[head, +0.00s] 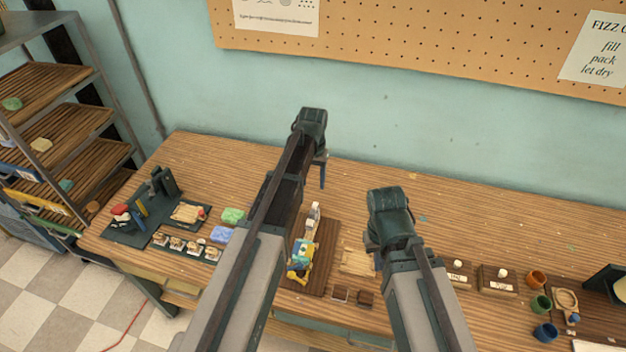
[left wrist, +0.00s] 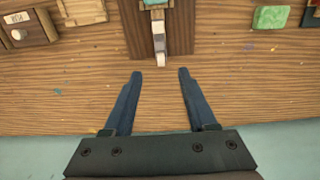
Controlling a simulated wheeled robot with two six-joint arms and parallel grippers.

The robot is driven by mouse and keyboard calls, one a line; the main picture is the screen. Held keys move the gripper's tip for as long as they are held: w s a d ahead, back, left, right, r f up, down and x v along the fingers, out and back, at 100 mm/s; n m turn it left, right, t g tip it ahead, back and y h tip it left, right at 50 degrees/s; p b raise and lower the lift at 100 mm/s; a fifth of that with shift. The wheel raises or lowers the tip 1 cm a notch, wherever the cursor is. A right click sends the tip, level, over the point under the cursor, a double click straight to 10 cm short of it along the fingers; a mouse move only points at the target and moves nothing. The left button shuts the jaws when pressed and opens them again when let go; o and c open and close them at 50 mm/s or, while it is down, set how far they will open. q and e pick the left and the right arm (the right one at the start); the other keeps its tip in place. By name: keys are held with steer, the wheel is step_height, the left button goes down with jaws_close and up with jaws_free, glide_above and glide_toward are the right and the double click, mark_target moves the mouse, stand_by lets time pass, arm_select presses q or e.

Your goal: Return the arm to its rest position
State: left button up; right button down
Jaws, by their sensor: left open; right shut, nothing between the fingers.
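My left arm reaches in over the wooden table (head: 370,190). Its gripper (head: 322,172) is above the table's back part, with one blue finger showing in the head view. In the left wrist view the left gripper (left wrist: 160,75) is open, with both blue fingers apart and only bare table between them. My right arm reaches over the table right of the left one. Its gripper (head: 376,262) is mostly hidden behind the wrist, near a pale wooden tray. Nothing shows in its grip.
Green (head: 233,215) and blue (head: 221,234) soaps lie left of the left arm. Orange (head: 536,279), green and blue cups stand at right. The table's back strip is mostly clear.

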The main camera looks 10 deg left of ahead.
arm_select(q)
steer(key=shift+f, duration=0.1)
steer(key=s+d+f+m+b, duration=0.1)
steer(key=s+d+f+b, duration=0.1)
steer(key=s, duration=0.6)
steer(key=s+d+f+m+b, duration=0.1)
steer(key=s+d, duration=0.3)
steer(key=s, duration=0.4)
steer(key=s+d+f+m+y+b, duration=0.1)
steer(key=s+d+f+b, duration=0.2)
steer(key=s, duration=0.4)
steer(key=shift+s+d+f+b, duration=0.35)
steer(key=shift+s+d+b, duration=0.1)
steer(key=shift+d, duration=0.15)
arm_select(e)
step_height(320, 180, down, 7)
arm_select(q)
steer(key=shift+w, duration=0.1)
steer(key=shift+a, duration=0.1)
arm_select(e)
steer(key=shift+a, duration=0.1)
